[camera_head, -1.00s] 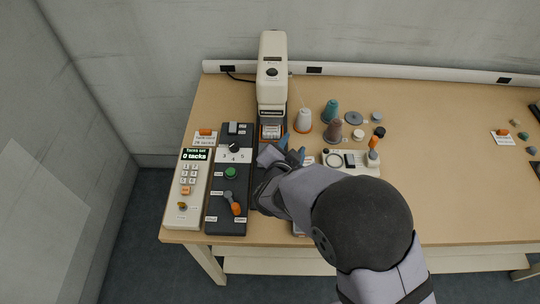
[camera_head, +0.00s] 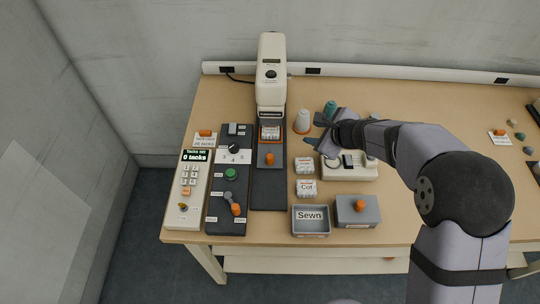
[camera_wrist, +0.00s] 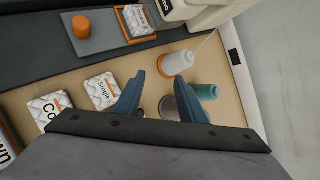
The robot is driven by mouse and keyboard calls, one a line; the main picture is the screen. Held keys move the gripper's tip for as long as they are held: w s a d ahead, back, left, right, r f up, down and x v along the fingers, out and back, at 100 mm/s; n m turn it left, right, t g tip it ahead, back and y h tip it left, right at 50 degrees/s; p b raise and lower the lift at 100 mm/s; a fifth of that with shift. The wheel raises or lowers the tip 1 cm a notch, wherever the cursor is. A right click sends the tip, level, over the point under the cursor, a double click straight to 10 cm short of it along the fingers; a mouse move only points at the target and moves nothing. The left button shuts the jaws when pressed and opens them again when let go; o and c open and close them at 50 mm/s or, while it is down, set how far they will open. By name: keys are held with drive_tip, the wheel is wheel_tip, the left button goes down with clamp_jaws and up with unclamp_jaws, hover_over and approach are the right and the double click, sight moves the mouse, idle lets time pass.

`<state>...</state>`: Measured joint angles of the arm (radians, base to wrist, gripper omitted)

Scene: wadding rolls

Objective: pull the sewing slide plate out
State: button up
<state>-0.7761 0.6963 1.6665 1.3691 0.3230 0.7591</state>
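The sewing slide plate (camera_head: 263,163) is grey with an orange knob (camera_head: 269,158). It lies on the dark track in front of the cream sewing machine (camera_head: 271,75). At its machine end an orange frame holds a white wadding piece (camera_head: 270,133), close to the machine head. The plate also shows at the top left of the wrist view (camera_wrist: 98,38). My gripper (camera_head: 316,130) is to the right of the plate, apart from it, above the table by the spools. Its blue fingers (camera_wrist: 160,85) are spread, with nothing held between them.
White and teal spools (camera_head: 303,121) stand close to my gripper. Two wadding pieces (camera_head: 304,164), the Sewn tray (camera_head: 311,232) and a grey lidded box (camera_head: 358,222) lie in front. The lever panel (camera_head: 212,215) and counter (camera_head: 173,213) stand left. The track's near end is clear.

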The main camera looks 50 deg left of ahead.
sight(272, 157)
drive_tip(key=s+f+g, duration=0.1)
drive_tip(key=s, duration=0.1)
drive_tip(key=s+f+g+y, duration=0.1)
drive_tip(key=s, duration=0.1)
drive_tip(key=s+g, duration=0.1)
drive_tip(key=s, duration=0.1)
drive_tip(key=shift+s+a+f+g, duration=0.1)
drive_tip(key=shift+s+f+g, duration=0.2)
drive_tip(key=shift+f, duration=0.1)
drive_tip(key=s+g+y, duration=0.1)
drive_tip(key=s+d+g+y, duration=0.1)
drive_tip(key=s, duration=0.1)
drive_tip(key=shift+s+g+y, duration=0.3)
drive_tip(key=shift+g, duration=0.1)
drive_tip(key=shift+s+d+r+g+y, duration=0.2)
drive_tip(key=shift+s+r+g+y, duration=0.15)
drive_tip(key=shift+y, duration=0.15)
drive_tip(key=shift+p+x, duration=1.25)
drive_tip(key=shift+x, duration=2.45)
drive_tip(key=shift+c, duration=0.2)
clamp_jaws()
